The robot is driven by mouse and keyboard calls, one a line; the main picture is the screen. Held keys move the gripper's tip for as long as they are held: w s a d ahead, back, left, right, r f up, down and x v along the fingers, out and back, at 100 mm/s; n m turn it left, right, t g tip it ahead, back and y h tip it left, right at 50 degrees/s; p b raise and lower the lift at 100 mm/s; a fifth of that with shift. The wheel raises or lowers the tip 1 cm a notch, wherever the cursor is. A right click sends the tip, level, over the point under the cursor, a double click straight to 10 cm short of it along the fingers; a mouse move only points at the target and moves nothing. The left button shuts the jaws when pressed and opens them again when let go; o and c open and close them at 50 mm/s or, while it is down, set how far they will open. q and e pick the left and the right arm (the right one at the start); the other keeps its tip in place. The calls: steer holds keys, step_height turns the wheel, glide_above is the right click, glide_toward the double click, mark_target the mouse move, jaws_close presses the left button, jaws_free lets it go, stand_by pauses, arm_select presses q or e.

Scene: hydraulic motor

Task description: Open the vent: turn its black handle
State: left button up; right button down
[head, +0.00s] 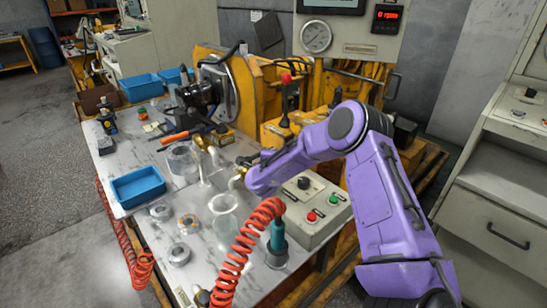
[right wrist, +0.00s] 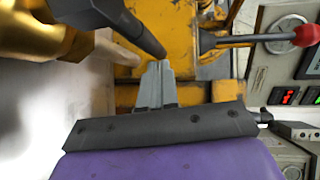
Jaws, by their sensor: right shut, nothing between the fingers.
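The vent is a brass fitting (right wrist: 40,32) at the upper left of the right wrist view. Its black handle (right wrist: 105,18) slants down to the right and ends close above my fingertips. My right gripper (right wrist: 160,68) is shut and empty, its grey fingers together at the handle's end; I cannot tell whether they touch it. In the head view, a brass fitting (head: 238,180) shows beside the end of my purple right arm, which hides most of the gripper. My left gripper is not in view.
A control box (head: 312,215) with red and green buttons stands right of the vent. A red coiled hose (head: 240,250) rises in front. A red-knobbed lever (right wrist: 270,38) lies at the right in the wrist view. A blue tray (head: 138,186) sits at the left table edge.

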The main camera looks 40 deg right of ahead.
steer(key=shift+w+r, duration=0.1)
steer(key=shift+r, duration=0.15)
stand_by(0.3)
steer(key=s+a+r, duration=0.9)
steer(key=s+r, duration=0.1)
steer(key=r, duration=0.2)
steer(key=shift+s+r, duration=0.3)
steer(key=shift+s, duration=0.05)
steer(key=shift+r, duration=0.1)
